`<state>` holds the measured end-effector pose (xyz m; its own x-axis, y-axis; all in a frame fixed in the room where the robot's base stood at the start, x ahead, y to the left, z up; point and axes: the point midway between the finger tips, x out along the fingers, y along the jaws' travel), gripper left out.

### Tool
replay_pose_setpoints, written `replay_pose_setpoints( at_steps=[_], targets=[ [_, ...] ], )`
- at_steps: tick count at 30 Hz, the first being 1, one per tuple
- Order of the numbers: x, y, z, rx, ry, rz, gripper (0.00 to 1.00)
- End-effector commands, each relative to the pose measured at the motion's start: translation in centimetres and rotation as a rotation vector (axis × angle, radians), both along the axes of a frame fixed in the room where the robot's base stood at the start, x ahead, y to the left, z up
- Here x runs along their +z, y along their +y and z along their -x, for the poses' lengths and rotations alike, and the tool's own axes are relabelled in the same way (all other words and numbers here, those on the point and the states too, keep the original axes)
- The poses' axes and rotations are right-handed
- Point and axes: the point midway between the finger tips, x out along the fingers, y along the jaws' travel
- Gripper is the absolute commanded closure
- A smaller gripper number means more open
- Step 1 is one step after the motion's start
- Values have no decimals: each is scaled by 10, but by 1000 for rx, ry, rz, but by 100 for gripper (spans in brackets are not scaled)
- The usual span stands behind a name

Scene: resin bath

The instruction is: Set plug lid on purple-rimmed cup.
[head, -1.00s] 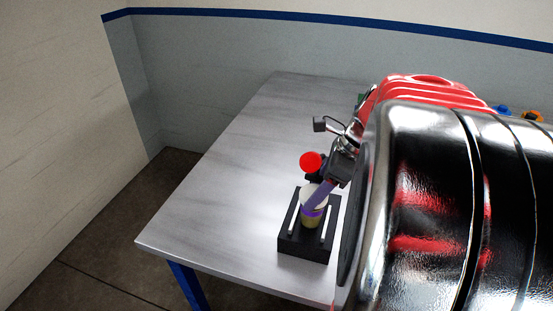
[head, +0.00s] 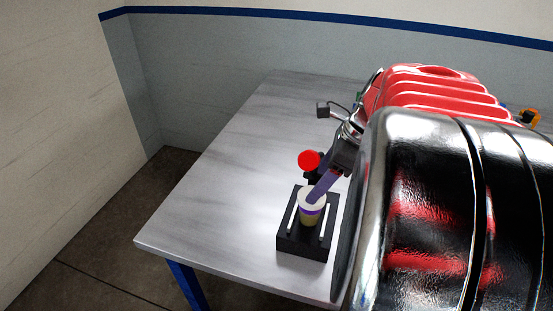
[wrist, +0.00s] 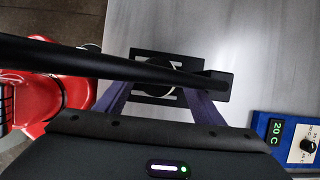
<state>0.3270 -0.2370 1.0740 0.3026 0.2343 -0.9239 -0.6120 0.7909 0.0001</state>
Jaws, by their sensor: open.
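The purple-rimmed cup (head: 309,220) stands upright in a black holder (head: 291,240), with a yellowish lower body and a purple band. A pale cap-like piece (head: 305,199), apparently the plug lid, sits above the band; whether it is fully seated cannot be told. My gripper (head: 314,199) is open, its purple finger slanting down beside the pale top and partly covering it. In the wrist view, my gripper's two purple fingers (wrist: 158,102) are spread to either side of the pale round top (wrist: 155,91). A black bar hides part of this top.
A red ball (head: 308,161) on a dark stem stands just behind the holder. In the wrist view, a black bar (wrist: 100,63) crosses above the holder. A blue box (wrist: 263,127) with a "20 C" display and knob is at right. The table's left part (head: 225,190) is clear.

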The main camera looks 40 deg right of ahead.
Motion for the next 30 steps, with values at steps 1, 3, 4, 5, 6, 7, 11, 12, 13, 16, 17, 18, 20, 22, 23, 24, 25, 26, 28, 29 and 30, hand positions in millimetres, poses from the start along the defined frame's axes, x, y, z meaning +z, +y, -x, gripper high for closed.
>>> replay_pose_setpoints(
  at_steps=[1, 3, 4, 5, 6, 7, 11, 12, 13, 16, 17, 18, 20, 22, 23, 24, 25, 26, 28, 29, 30],
  targets=[
    [9, -3, 3, -3, -3, 4, 38],
    [21, -6, 7, -2, -3, 5, 38],
    [26, -7, 8, -2, -3, 5, 38],
    [30, -9, 10, -2, -2, 4, 38],
    [37, -11, 12, -3, -2, 4, 38],
    [42, -12, 14, -3, -2, 4, 38],
    [62, -17, 20, -3, -2, 4, 38],
    [68, -18, 22, -3, -3, 3, 38],
    [72, -19, 24, -3, -2, 4, 38],
    [83, -22, 27, -2, -2, 3, 38],
    [85, -22, 28, -2, -1, 2, 38],
    [88, -23, 29, -2, -1, 1, 38],
    [90, -23, 30, -2, -1, 2, 38],
    [91, -24, 30, -2, -1, 1, 38],
    [92, -24, 30, -2, 0, 2, 38],
    [91, -24, 30, -2, 0, 2, 38],
    [91, -24, 30, -2, 0, 2, 38],
    [91, -24, 30, -2, 0, 2, 38],
    [91, -24, 30, -2, 0, 2, 38],
    [91, -24, 30, -2, 0, 2, 38],
    [91, -24, 30, -2, 0, 2, 38]
  ],
)
